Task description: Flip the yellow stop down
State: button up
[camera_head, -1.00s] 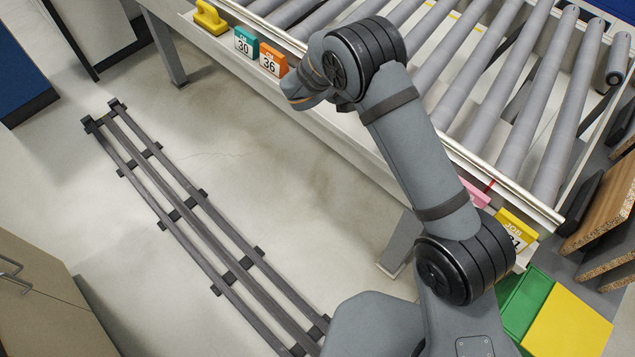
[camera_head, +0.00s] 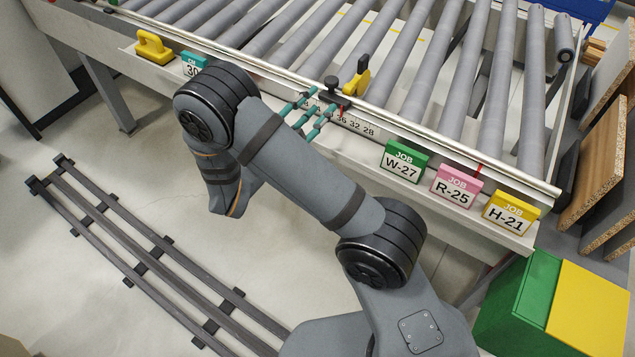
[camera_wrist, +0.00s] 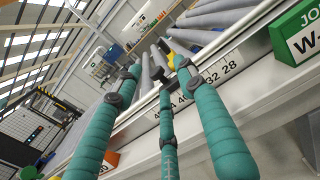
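The yellow stop (camera_head: 357,78) stands raised, tilted up, above the conveyor's front rail, at a black clamp (camera_head: 334,94) with a knob. In the wrist view a small part of the yellow stop (camera_wrist: 171,60) shows behind the fingers; most of it is hidden. My gripper (camera_head: 312,116) has three teal fingers, extended toward the rail just left of and below the clamp. In the wrist view my gripper's fingers (camera_wrist: 158,85) are spread apart with nothing between them. I cannot tell whether a fingertip touches the clamp.
A number scale (camera_head: 355,125) runs along the rail. Green (camera_head: 404,160), pink (camera_head: 456,186) and yellow (camera_head: 510,212) job blocks sit on the front ledge to the right. A teal block (camera_head: 194,65) and a yellow handled object (camera_head: 153,47) are to the left. Rollers (camera_head: 400,70) lie behind.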

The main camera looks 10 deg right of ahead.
jog(key=s+f+m+g+y, duration=0.2)
jog(key=s+f+m+g, duration=0.2)
jog(key=s+f+g, duration=0.3)
notch_tip(320, 180, down, 7)
jog(key=s, duration=0.3)
jog(key=shift+a+y, duration=0.15)
jog(key=shift+y, duration=0.15)
jog(key=shift+w+r, duration=0.1)
jog(key=w+d+r+n+t+h, duration=0.1)
jog(key=w+r+n+t+h, duration=0.1)
jog(key=w+r+n+t, duration=0.2)
jog(key=shift+w+d+r+t+h+p, duration=0.35)
jog(key=shift+w+r+t, duration=1.15)
jog(key=shift+w+r, duration=2.85)
jog(key=shift+s+r, duration=0.5)
jog(key=shift+s, duration=0.05)
